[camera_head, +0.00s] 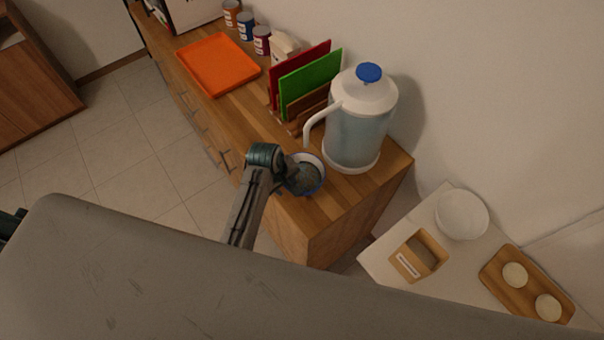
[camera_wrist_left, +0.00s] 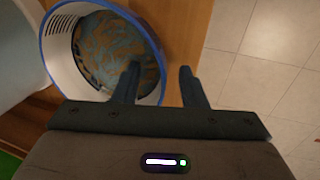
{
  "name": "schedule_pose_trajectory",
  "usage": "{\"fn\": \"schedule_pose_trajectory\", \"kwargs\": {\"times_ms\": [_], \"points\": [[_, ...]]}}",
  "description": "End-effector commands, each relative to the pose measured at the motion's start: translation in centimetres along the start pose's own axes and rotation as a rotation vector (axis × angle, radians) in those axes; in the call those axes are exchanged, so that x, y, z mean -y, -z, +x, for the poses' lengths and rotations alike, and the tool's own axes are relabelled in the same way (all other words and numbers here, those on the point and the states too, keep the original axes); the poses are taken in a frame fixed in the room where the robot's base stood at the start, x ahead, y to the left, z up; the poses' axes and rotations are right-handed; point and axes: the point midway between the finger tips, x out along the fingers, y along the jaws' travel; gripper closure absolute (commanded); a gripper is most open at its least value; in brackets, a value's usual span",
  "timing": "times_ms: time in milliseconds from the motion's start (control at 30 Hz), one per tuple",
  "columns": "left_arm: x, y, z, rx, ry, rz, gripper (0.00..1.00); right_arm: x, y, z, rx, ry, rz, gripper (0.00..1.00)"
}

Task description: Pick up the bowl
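The bowl (camera_head: 319,164) is white with a blue rim and stands on the wooden counter, partly hidden by my left gripper (camera_head: 303,181) in the head view. In the left wrist view the bowl (camera_wrist_left: 95,45) shows a patterned blue and brown inside. My left gripper (camera_wrist_left: 158,88) is open, with its fingers apart. One finger reaches over the inside of the bowl and the other is outside it, with the rim between them. I cannot tell whether either finger touches the bowl. My right gripper is not in view.
A water jug (camera_head: 360,125) with a blue knob stands close behind the bowl. Cutting boards (camera_head: 310,80), an orange tray (camera_head: 218,64) and several cans (camera_head: 247,27) stand farther along the counter. A white table (camera_head: 385,258) with a plate (camera_head: 461,215) is at the right.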

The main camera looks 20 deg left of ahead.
Motion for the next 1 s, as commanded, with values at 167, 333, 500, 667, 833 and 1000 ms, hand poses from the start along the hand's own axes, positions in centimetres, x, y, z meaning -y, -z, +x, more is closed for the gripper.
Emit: {"fn": "schedule_pose_trajectory", "kwargs": {"times_ms": [167, 333, 500, 667, 833, 1000], "points": [[0.0, 0.0, 0.2, -0.001, -0.001, 0.0, 0.62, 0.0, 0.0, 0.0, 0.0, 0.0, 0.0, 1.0], [0.0, 0.0, 0.2, -0.001, -0.001, 0.0, 0.81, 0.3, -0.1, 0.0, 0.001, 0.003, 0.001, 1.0], [0.0, 0.0, 0.1, -0.001, -0.001, 0.0, 1.0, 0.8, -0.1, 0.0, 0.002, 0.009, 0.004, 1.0], [-0.1, 0.1, 0.1, -0.002, -0.003, 0.0, 1.0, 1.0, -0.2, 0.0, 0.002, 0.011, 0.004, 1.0], [-0.1, 0.1, 0.0, -0.002, -0.003, 0.0, 1.0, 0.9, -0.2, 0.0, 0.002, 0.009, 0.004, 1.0], [-0.5, 0.3, -0.3, -0.001, -0.003, 0.001, 1.0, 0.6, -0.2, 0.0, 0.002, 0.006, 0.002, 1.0]]}}
